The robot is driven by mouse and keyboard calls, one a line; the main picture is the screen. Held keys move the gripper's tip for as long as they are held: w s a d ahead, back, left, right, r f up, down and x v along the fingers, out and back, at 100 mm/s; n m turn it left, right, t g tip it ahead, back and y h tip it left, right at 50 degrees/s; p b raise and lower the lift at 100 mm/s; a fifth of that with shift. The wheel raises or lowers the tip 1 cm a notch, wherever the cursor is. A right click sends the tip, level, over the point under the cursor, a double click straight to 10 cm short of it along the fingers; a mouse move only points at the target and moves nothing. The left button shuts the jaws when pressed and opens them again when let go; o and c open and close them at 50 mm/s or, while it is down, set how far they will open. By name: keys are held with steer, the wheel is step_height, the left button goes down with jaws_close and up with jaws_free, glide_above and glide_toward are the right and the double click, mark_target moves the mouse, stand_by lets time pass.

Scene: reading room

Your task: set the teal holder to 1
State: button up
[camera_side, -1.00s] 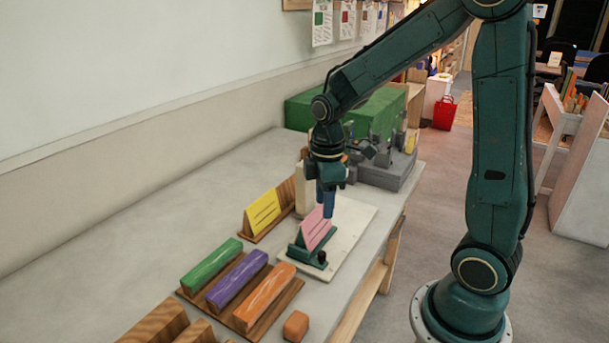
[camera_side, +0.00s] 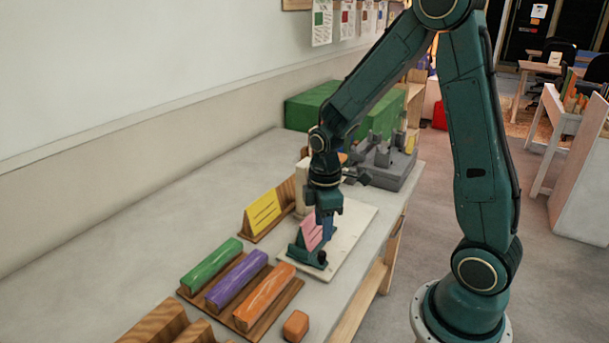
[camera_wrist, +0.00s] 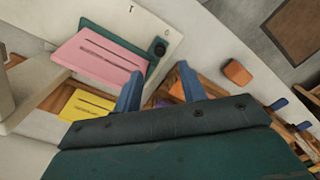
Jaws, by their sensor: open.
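The teal holder (camera_side: 307,257) sits on a pale board (camera_side: 350,232) and carries a tilted pink card (camera_side: 311,236). A dark round knob (camera_side: 322,257) is at its right end. In the wrist view the pink card (camera_wrist: 98,58) hides much of the teal holder (camera_wrist: 103,28); the knob (camera_wrist: 157,47) shows beside it. A small "1" is marked on the board (camera_wrist: 145,22) near the holder. My gripper (camera_side: 324,222) is low, just behind the card. Its blue fingers are apart and empty in the wrist view (camera_wrist: 160,70); contact with the card cannot be told.
A yellow card (camera_side: 262,212) stands in a wooden holder to the left. Green (camera_side: 211,265), purple (camera_side: 237,279) and orange (camera_side: 264,297) blocks lie on a wooden rack in front. A small orange block (camera_side: 296,325) is near the edge. A grey fixture (camera_side: 390,168) stands behind.

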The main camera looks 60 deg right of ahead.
mark_target(322, 252)
steer(key=shift+f, duration=3.95)
jaws_close()
